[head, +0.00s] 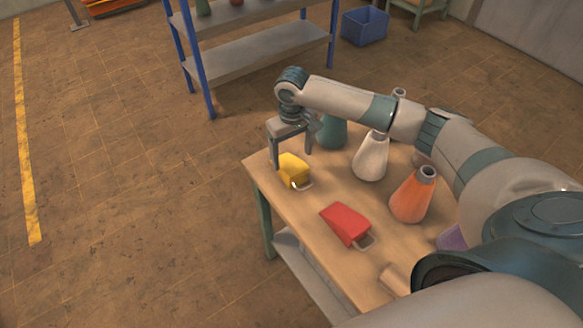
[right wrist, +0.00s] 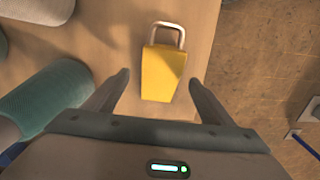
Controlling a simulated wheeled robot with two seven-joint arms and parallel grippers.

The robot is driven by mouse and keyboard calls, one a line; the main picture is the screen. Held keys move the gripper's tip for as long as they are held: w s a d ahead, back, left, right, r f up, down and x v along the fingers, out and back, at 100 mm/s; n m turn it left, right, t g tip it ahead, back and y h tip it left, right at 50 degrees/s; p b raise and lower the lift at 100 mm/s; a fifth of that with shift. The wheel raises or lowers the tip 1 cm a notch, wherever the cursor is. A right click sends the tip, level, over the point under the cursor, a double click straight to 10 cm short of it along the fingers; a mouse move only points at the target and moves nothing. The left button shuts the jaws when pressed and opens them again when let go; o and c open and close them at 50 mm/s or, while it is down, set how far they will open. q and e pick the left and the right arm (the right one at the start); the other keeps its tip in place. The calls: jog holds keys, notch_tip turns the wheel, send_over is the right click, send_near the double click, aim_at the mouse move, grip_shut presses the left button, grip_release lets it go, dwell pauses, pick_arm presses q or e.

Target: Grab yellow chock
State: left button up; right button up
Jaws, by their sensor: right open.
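The yellow chock (head: 293,169) lies on the wooden table near its left corner, its pale handle toward the front. It also shows in the right wrist view (right wrist: 163,74), with the handle pointing up in the picture. My right gripper (head: 292,162) is open above the chock's far end. In the right wrist view its two fingertips (right wrist: 158,78) stand apart on either side of the chock, with nothing held between them. My left gripper is not in view.
A red chock (head: 345,223) lies nearer on the table (head: 310,200). Teal (head: 331,133), white (head: 371,158) and orange (head: 412,196) flasks stand to the right. A shelf (head: 250,55) and a blue bin (head: 364,26) stand behind. The floor at left is clear.

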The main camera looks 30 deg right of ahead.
aim_at(292, 164)
jog(key=shift+f, duration=0.2)
jog(key=shift+f+p, duration=0.65)
jog(key=shift+p, duration=0.05)
jog(key=shift+f+p, duration=0.5)
jog(key=shift+f, duration=1.35)
jog(key=shift+c, duration=0.7)
jog(key=shift+w, duration=0.1)
jog(key=c, duration=1.3)
jog(key=shift+r, duration=0.1)
